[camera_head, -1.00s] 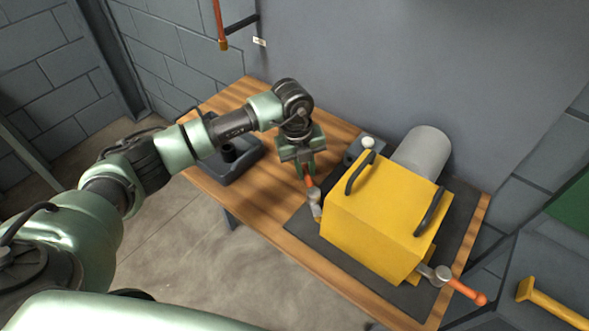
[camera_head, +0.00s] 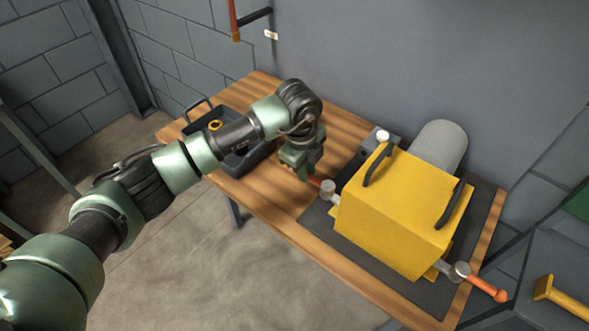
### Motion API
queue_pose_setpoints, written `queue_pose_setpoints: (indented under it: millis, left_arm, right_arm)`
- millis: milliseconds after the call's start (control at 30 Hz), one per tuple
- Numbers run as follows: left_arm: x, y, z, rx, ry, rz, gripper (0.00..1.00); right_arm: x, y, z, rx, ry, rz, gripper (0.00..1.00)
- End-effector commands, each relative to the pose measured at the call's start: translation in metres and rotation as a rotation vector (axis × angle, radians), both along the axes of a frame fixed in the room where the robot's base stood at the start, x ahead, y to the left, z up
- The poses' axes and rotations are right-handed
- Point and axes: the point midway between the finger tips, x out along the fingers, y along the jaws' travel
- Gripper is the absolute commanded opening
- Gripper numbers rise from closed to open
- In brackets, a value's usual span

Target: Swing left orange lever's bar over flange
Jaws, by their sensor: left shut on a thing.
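The yellow casing (camera_head: 405,210) sits on a dark mat on the wooden bench. The left orange lever (camera_head: 315,182) sticks out from the casing's left side, joined to a grey metal hub (camera_head: 328,189). My left gripper (camera_head: 303,174) is shut on the orange handle of this lever, its fingers partly hidden by the gripper body. The lever's bar and the flange by the hub are too small to tell apart clearly. A second orange lever (camera_head: 487,287) points right and down from the casing's right corner. My right gripper is not in view.
A dark tray (camera_head: 262,160) with an orange ring (camera_head: 215,125) stands on the bench (camera_head: 270,205) behind my left arm. A grey cylinder (camera_head: 440,147) and a small block with a white knob (camera_head: 382,136) stand behind the casing. Black handles top the casing.

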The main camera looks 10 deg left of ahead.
Motion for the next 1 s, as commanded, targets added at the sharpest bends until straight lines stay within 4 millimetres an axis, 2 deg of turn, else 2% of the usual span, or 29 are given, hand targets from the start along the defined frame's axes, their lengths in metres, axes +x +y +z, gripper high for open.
queue_pose_setpoints:
  millis: [500, 533, 600, 867, 1000]
  left_arm:
    - [0.0008, -0.0035, 0.0006, 0.001, -0.002, 0.013, 0.00]
    - [0.0008, -0.0035, 0.0006, 0.001, -0.002, 0.013, 0.25]
    - [0.0007, -0.0035, 0.0004, 0.002, -0.001, 0.012, 0.39]
    - [0.0001, -0.0040, 0.0001, 0.000, 0.000, 0.010, 0.39]
    - [-0.0004, -0.0035, 0.0076, -0.001, -0.002, 0.009, 0.39]
  right_arm:
    - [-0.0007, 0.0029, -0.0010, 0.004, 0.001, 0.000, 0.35]
    - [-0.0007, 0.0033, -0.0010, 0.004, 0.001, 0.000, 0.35]
    - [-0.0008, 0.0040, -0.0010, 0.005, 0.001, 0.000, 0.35]
    - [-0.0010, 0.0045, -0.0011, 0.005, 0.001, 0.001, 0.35]
    - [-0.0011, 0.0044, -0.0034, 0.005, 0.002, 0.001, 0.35]
